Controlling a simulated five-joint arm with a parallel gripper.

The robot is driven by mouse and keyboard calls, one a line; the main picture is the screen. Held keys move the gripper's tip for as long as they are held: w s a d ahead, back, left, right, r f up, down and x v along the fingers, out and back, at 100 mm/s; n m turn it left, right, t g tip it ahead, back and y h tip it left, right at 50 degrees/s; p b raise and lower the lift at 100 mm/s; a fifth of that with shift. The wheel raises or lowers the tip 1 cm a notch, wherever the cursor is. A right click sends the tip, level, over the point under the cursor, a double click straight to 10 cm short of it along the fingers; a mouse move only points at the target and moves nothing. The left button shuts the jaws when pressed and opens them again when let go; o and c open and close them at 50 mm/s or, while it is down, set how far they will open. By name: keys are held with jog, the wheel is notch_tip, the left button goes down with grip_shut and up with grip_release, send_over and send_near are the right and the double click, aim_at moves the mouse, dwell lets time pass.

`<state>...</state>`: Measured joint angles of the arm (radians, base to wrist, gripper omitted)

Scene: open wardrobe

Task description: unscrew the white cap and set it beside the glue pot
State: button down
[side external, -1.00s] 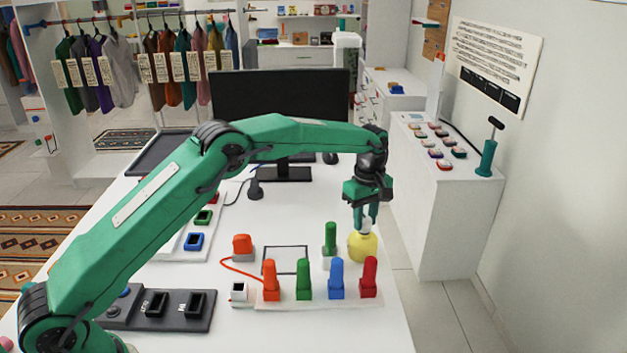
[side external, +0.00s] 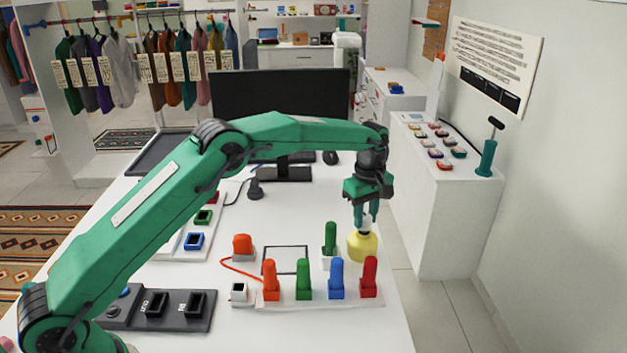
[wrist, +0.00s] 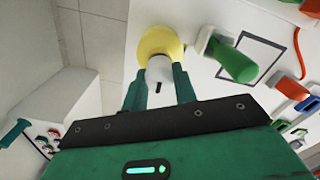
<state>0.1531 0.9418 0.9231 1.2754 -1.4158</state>
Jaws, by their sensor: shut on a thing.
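The yellow glue pot (side external: 362,247) stands upright near the right edge of the white table. The white cap (side external: 367,224) is at the top of the pot. My gripper (side external: 367,217) points down over the pot and is shut on the cap. In the wrist view the white cap (wrist: 159,70) sits between the two green fingers (wrist: 158,88), with the yellow pot (wrist: 160,42) just beyond it. I cannot tell whether the cap still touches the pot's neck.
A green peg (side external: 330,238) stands just left of the pot. In front is a white board with orange, green, blue and red (side external: 369,276) pegs. The table's right edge is close to the pot. A black monitor (side external: 280,97) stands behind. Bare table lies behind the green peg.

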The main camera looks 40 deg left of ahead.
jog(key=shift+r, duration=1)
dwell(1.4)
jog(key=shift+r, duration=1.85)
jog(key=w+a+f+m, duration=0.5)
jog(key=f+m, duration=0.1)
jog(key=m, duration=0.6)
jog(key=shift+w+a, duration=0.25)
jog(key=shift+a, duration=0.15)
jog(key=shift+f, duration=0.3)
jog(key=shift+f, duration=3)
